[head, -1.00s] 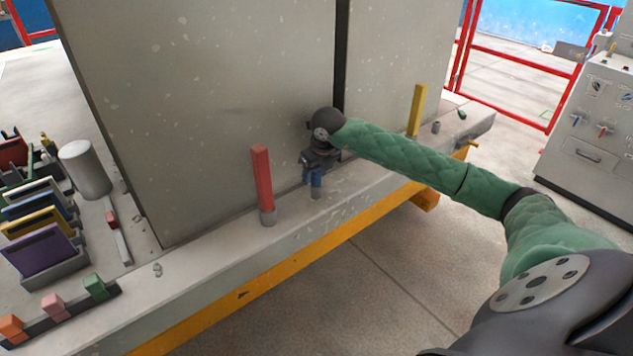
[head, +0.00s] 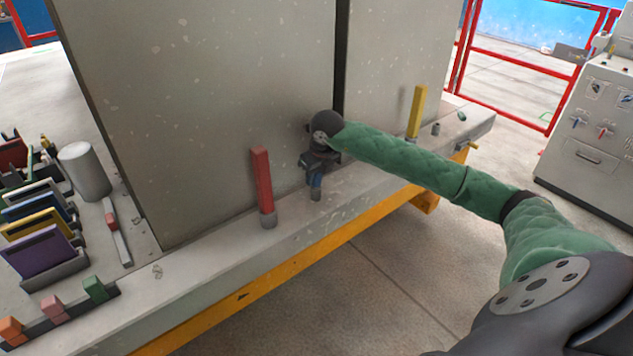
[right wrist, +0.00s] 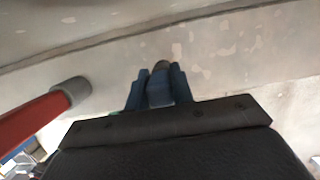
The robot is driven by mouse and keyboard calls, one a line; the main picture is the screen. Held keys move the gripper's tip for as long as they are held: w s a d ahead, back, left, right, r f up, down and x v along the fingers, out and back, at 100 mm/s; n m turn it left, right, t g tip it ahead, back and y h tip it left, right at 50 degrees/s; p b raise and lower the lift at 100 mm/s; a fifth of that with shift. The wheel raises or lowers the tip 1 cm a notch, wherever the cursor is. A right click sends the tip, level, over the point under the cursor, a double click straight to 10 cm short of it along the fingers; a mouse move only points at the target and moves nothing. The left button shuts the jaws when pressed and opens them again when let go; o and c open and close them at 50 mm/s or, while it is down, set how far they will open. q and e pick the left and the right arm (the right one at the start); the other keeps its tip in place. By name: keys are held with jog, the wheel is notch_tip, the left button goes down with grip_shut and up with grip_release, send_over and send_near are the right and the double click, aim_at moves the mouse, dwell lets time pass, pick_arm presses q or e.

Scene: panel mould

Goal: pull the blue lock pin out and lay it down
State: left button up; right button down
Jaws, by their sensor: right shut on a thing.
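The blue lock pin (head: 316,182) stands upright in a grey socket (head: 316,194) on the ledge in front of the tall grey panel. My right gripper (head: 315,178) comes down over it from above and is shut on it, hiding most of its upper part. In the right wrist view the blue pin (right wrist: 158,88) sits between the two bluish fingers (right wrist: 157,92), and its lower end is still close to the ledge. My left gripper is not in view.
A red pin (head: 262,182) stands just left of my gripper, and a yellow pin (head: 416,112) stands farther right. The grey panel (head: 210,100) rises close behind. Coloured blocks (head: 95,288), a grey cylinder (head: 84,170) and a rack of plates (head: 40,250) fill the left end.

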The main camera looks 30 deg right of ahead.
jog(key=shift+r+p, duration=1)
jog(key=shift+r, duration=2.65)
jog(key=shift+r, duration=0.1)
jog(key=shift+r+p, duration=0.4)
jog(key=shift+r, duration=1.5)
